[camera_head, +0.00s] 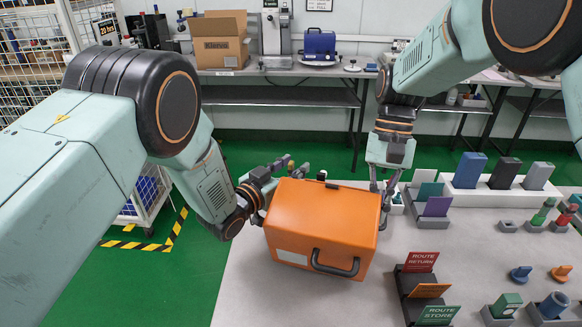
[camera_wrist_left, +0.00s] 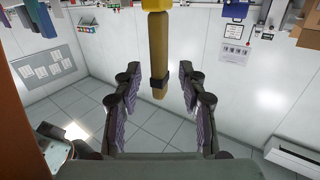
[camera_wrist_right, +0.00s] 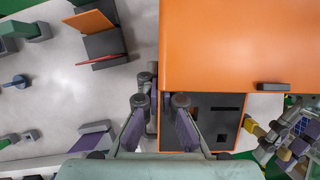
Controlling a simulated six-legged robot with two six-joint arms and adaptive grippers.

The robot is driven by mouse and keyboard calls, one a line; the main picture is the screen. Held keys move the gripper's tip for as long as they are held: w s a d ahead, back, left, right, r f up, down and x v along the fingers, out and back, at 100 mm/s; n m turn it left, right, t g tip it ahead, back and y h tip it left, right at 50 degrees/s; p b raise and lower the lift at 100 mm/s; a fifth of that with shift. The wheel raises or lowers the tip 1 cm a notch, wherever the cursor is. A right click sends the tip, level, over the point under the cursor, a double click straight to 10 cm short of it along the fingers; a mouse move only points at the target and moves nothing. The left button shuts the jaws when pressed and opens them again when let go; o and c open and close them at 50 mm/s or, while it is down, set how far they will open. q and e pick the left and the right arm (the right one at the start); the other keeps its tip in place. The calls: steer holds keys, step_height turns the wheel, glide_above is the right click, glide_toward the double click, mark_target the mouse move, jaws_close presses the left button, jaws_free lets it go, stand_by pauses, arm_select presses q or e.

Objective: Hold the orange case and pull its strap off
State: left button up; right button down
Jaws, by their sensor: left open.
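The orange case (camera_head: 325,222) stands on the grey table in the head view, its dark handle facing me. In the right wrist view its orange top (camera_wrist_right: 235,45) and a dark slotted panel (camera_wrist_right: 215,112) show. My right gripper (camera_wrist_right: 160,95) is at the case's right rear, its fingers closed in on either side of the orange edge. My left gripper (camera_wrist_left: 160,90) is open at the case's left rear. A mustard strip (camera_wrist_left: 159,50) with a dark band, perhaps the strap, reaches between its fingers without clear contact. Its tip shows yellow in the right wrist view (camera_wrist_right: 254,127).
A dark stand with route cards (camera_head: 417,285) is to the right of the case. Coloured blocks (camera_head: 468,170) and small plugs (camera_head: 521,273) fill the table's right side. The table left of the case's front is clear.

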arm_select(q)
jaws_close()
stand_by(0.8)
